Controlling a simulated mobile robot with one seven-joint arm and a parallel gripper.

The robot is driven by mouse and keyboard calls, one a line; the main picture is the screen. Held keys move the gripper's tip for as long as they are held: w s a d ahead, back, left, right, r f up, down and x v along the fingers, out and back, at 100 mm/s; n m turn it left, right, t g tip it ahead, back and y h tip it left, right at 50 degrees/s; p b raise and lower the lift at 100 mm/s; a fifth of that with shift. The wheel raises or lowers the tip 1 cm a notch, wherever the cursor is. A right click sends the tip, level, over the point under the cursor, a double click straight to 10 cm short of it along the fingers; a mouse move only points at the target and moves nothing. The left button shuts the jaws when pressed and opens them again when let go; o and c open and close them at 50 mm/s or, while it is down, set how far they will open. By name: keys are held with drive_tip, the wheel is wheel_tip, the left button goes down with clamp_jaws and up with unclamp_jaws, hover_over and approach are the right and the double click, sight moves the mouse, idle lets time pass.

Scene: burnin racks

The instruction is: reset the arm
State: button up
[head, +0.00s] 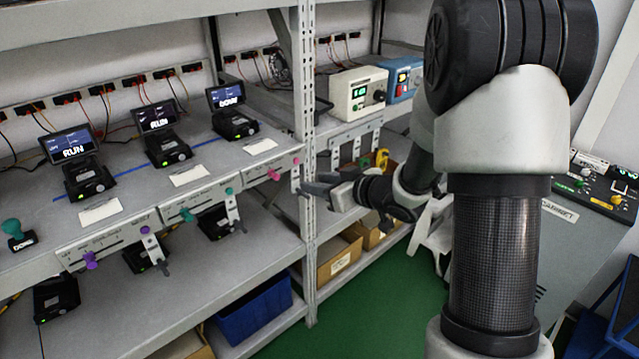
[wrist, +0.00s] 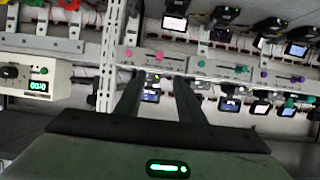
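My arm fills the right half of the head view and reaches toward the rack. My gripper (head: 318,184) is beside the rack's perforated upright, in front of the shelf edge; its fingers look dark and narrow there. In the wrist view my gripper (wrist: 158,85) shows two dark fingers with a clear gap between them. No object is between them, and rack parts show through the gap. The wrist picture shows the rack turned about.
The rack upright (head: 305,120) stands close to my gripper. Several test units with screens, such as one reading RUN (head: 75,160), sit on the shelf. Slider panels (head: 110,240) line its edge. A blue bin (head: 252,308) is below. Green floor (head: 385,315) is open. A cabinet (head: 570,250) stands right.

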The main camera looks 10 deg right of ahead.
drive_tip(key=s+d+r+m+h, duration=0.2)
drive_tip(key=s+d+r+h, duration=0.2)
drive_tip(key=d+r, duration=0.15)
drive_tip(key=s+d+r+m+h, duration=0.3)
drive_tip(key=s+d+r+h, duration=0.1)
drive_tip(key=r, duration=0.3)
drive_tip(key=s+a+m+g, duration=0.1)
drive_tip(key=s+a+g, duration=0.1)
drive_tip(key=s, duration=1)
drive_tip(key=s+a+g, duration=0.2)
drive_tip(key=s+g, duration=0.1)
drive_tip(key=s, duration=0.9)
drive_tip(key=shift+a+m+g+p, duration=0.3)
drive_tip(key=shift+a+m+p, duration=0.1)
drive_tip(key=shift+r, duration=0.1)
drive_tip(key=shift+c, duration=0.5)
